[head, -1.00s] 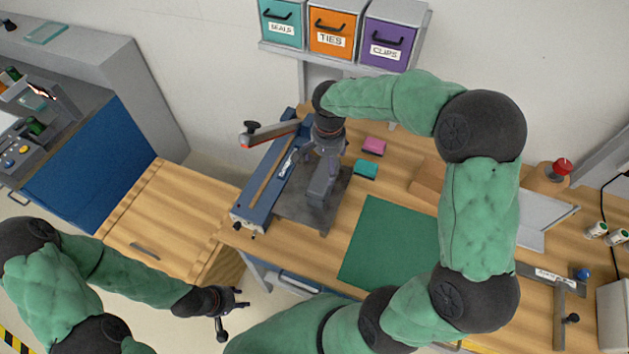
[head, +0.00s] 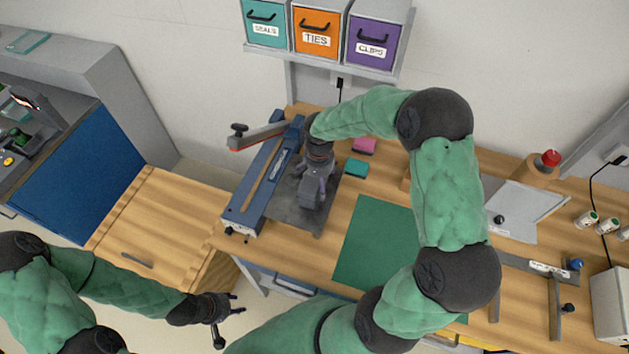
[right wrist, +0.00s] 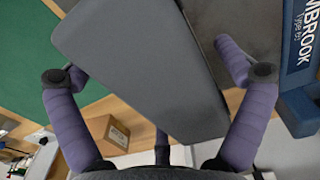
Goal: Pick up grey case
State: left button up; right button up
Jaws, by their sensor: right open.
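The grey case (right wrist: 140,65) fills the middle of the right wrist view, a flat dark-grey block with rounded corners.
The blue trimmer (head: 262,185) with its raised arm stands left of the case. A teal block (head: 356,168) and a pink block (head: 364,146) lie to its right. The green mat (head: 372,240) is bare. Labelled bins (head: 316,30) hang behind.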

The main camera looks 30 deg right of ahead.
jog(key=shift+r, duration=0.1)
jog(key=c, duration=1.5)
jog(key=shift+r, duration=0.1)
